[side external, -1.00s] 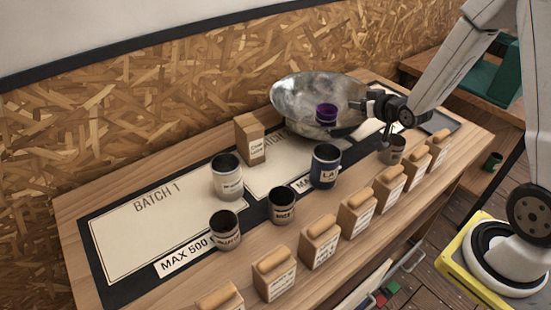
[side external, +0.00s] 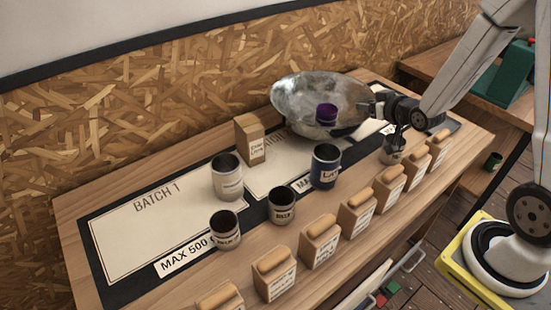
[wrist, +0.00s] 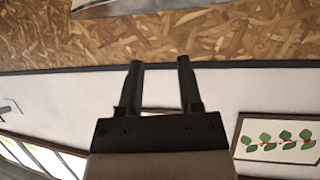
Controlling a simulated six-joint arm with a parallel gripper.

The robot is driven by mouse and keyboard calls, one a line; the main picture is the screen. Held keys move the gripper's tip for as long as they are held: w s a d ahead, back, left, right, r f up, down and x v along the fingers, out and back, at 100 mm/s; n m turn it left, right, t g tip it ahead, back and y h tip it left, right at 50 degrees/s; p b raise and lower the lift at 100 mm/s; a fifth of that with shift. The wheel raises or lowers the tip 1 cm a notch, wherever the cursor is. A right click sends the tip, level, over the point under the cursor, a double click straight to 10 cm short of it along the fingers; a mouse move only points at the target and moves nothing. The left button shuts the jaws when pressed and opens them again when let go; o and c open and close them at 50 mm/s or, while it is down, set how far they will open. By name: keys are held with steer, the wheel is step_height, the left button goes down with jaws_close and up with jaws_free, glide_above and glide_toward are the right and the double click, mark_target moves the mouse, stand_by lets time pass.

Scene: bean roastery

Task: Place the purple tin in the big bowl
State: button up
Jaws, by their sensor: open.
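The big bowl (side external: 300,108) is a wide metal bowl at the back of the bench in the side view, and its mouth looks tilted towards the camera. Part of its rim shows at the top of the wrist view (wrist: 120,9). The purple tin (side external: 326,113) shows against the bowl's inside, towards its right; its exact contact with the bowl is unclear. My gripper (side external: 369,109) is at the bowl's right edge, to the right of the tin. In the wrist view my gripper (wrist: 161,62) is open, with nothing between its fingers.
A blue tin (side external: 325,167), a cream tin (side external: 227,177) and smaller dark tins stand in front of the bowl. A small box (side external: 249,139) stands to its left. Several wooden-topped blocks (side external: 357,214) line the front edge.

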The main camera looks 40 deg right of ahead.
steer(key=s+a+f+n+g+y, duration=0.1)
steer(key=s+a+n+g+y, duration=0.1)
steer(key=s+a+g, duration=0.8)
steer(key=s+a, duration=0.3)
steer(key=shift+s+a+f+y, duration=0.2)
steer(key=shift+a+f+y, duration=0.1)
steer(key=shift+a+f, duration=0.1)
